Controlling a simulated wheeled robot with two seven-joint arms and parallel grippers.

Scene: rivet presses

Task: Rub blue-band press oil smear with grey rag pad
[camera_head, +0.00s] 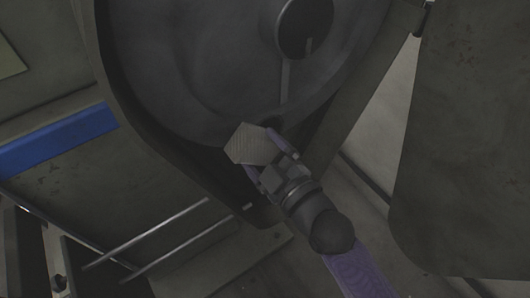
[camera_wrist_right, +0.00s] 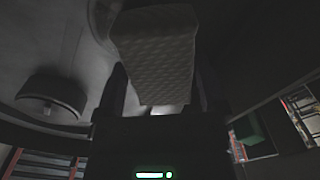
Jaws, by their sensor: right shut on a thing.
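The grey rag pad (camera_head: 249,145) is a pale, ribbed block held in my right gripper (camera_head: 268,156). In the right wrist view the pad (camera_wrist_right: 155,55) fills the upper middle, between two dark fingers. In the head view the pad overlaps the lower rim of a large dark round wheel or cover (camera_head: 200,75) on the press. I cannot tell whether it touches that surface. A blue band (camera_head: 60,140) crosses the press body at the left. No oil smear can be made out clearly in the dim light. My left gripper is not in view.
A dark hub (camera_head: 303,27) sticks out from the round face above the pad. Two thin metal rods (camera_head: 165,232) run at the lower left. A large dark panel (camera_head: 465,150) stands at the right. A pale floor strip shows between panel and press.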

